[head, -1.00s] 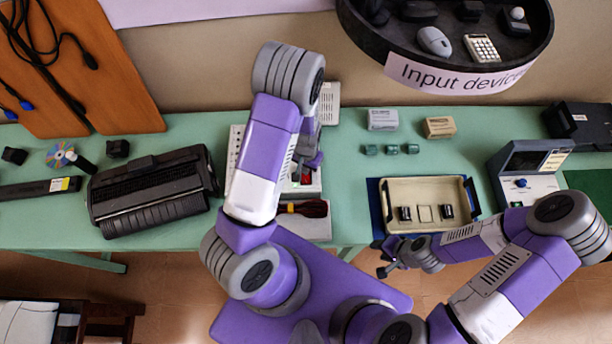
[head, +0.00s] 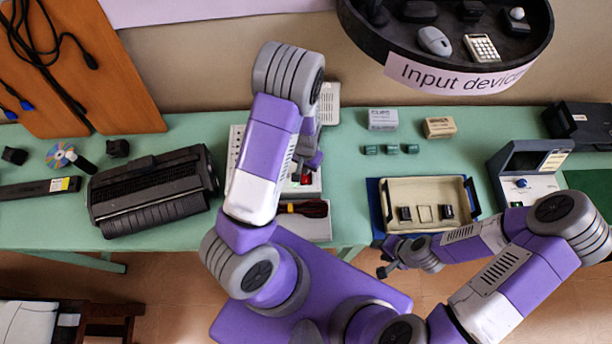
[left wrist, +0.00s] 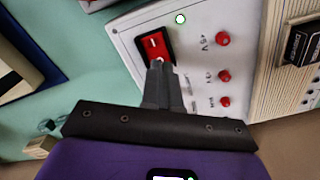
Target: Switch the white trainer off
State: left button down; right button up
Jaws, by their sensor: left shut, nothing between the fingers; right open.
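The white trainer (head: 313,187) stands on the green table, mostly hidden by my left arm in the head view. In the left wrist view its white panel (left wrist: 205,60) has a red rocker switch (left wrist: 155,46) in a black frame, a lit green-white lamp (left wrist: 180,19) and several red terminals (left wrist: 222,39). My left gripper (left wrist: 158,66) is shut and empty, its tips at the lower edge of the rocker; contact is unclear. It also shows in the head view (head: 314,163). My right gripper (head: 384,266) is open and empty, near the table's front edge below the tray.
A black printer (head: 153,190) stands at left.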

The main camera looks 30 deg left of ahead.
pick_arm(q)
jog(key=shift+f+b, duration=0.65)
jog(key=shift+f, duration=0.05)
dwell(0.5)
notch_tip(320, 180, up, 7)
jog(key=p, duration=0.6)
dwell(0.8)
